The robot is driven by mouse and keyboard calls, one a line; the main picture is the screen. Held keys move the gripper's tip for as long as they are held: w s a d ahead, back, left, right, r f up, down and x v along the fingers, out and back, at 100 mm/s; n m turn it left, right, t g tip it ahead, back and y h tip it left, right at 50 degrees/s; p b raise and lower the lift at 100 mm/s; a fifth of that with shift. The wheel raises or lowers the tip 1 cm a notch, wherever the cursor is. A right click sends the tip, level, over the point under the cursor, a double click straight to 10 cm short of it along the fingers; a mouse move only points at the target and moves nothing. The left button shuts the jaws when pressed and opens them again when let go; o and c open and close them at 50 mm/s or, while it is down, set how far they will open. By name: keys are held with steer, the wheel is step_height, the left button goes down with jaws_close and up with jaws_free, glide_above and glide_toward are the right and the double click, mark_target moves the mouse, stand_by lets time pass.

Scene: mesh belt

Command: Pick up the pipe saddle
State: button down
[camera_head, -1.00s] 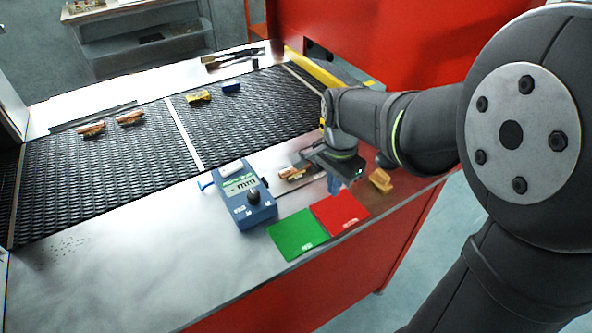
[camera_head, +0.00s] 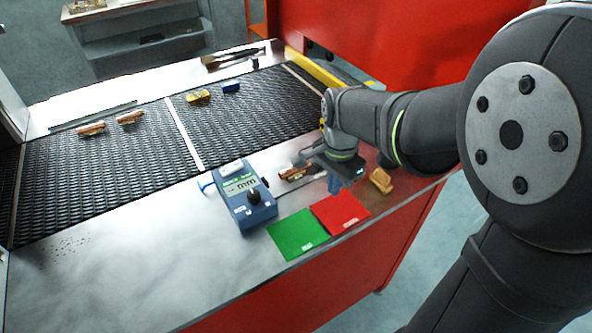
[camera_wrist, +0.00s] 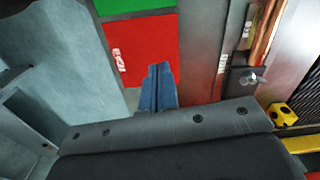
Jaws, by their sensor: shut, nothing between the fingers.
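I cannot tell for sure which part is the pipe saddle. A copper-coloured piece (camera_head: 296,172) lies on the metal table just left of my gripper; copper-coloured metal also shows at the upper right of the wrist view (camera_wrist: 262,35). Two similar copper-coloured pieces lie on the mesh belt, one at the left (camera_head: 91,128) and one beside it (camera_head: 130,117). A tan block (camera_head: 381,181) sits on the table right of my gripper. My gripper (camera_head: 334,186) points down above the table by the red pad. Its blue fingers (camera_wrist: 157,88) are together and empty.
A blue meter box (camera_head: 243,197) stands left of the green pad (camera_head: 297,235) and red pad (camera_head: 340,211). A yellow piece (camera_head: 198,96) and a blue piece (camera_head: 231,87) lie on the mesh belt (camera_head: 90,175). The table's front left is clear.

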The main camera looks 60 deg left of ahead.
steer(key=c, duration=1.2)
jaws_free()
steer(key=a+r, duration=0.6)
steer(key=a, duration=0.1)
step_height(320, 180, up, 7)
steer(key=m, duration=0.2)
glide_above(295, 170)
steer(key=f, duration=1.6)
steer(key=shift+w+a+f, duration=0.25)
steer(key=shift+a+f, duration=0.15)
steer(key=shift+f, duration=0.25)
steer(key=c, duration=0.8)
